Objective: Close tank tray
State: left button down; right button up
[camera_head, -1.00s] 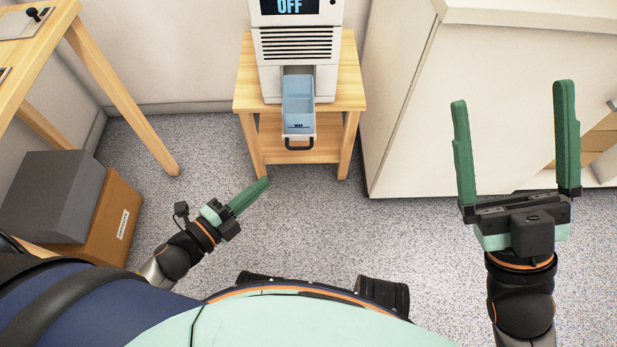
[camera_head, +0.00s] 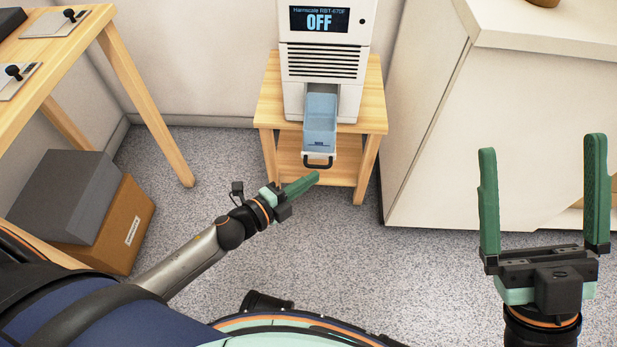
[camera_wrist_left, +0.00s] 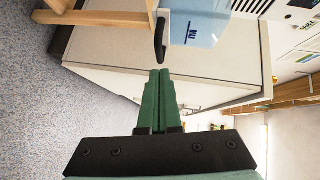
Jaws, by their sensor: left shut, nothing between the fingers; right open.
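The tank tray (camera_head: 320,122) is a translucent blue bin pulled out of the front of a white machine (camera_head: 327,62) whose display reads OFF. Its black handle (camera_head: 318,162) hangs at the tray's front end. My left gripper (camera_head: 316,177) is shut and empty, with its green fingertips just below the handle in the head view. In the left wrist view the shut fingers (camera_wrist_left: 160,75) point at the black handle (camera_wrist_left: 160,38), with the blue tray (camera_wrist_left: 196,28) beside it. My right gripper (camera_head: 542,145) is open and empty at the right.
The machine stands on a small wooden table (camera_head: 372,100). A white cabinet (camera_head: 480,120) is to its right. A grey box (camera_head: 65,195) and an orange-brown box (camera_head: 120,225) lie at the left under a wooden table (camera_head: 60,60).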

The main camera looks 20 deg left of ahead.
aim_at(312, 128)
pick_arm(q)
jog(key=shift+w+a+f, duration=0.15)
jog(key=shift+w+a, duration=0.05)
jog(key=shift+w, duration=0.5)
pick_arm(e)
jog(key=shift+f, duration=0.3)
pick_arm(q)
jog(key=shift+w+a, duration=0.15)
jog(key=shift+w, duration=0.4)
jog(key=w+a, duration=0.1)
jog(key=w, duration=0.3)
jog(key=w+a+b, duration=0.1)
jog(key=w, duration=0.3)
jog(key=w+a, duration=0.1)
jog(key=w, duration=0.3)
jog(key=shift+w+a+b, duration=0.3)
jog(key=shift+w+a, duration=0.25)
jog(key=shift+w, duration=0.3)
jog(key=shift+w+a, duration=0.1)
jog(key=shift+w, duration=0.05)
pick_arm(e)
jog(key=shift+w+a+f, duration=0.25)
jog(key=shift+w+f, duration=0.15)
jog(key=shift+w, duration=0.05)
jog(key=shift+w+a+f, duration=0.2)
jog(key=shift+w+f, duration=0.15)
jog(key=shift+w, duration=0.1)
pick_arm(q)
jog(key=shift+r, duration=0.2)
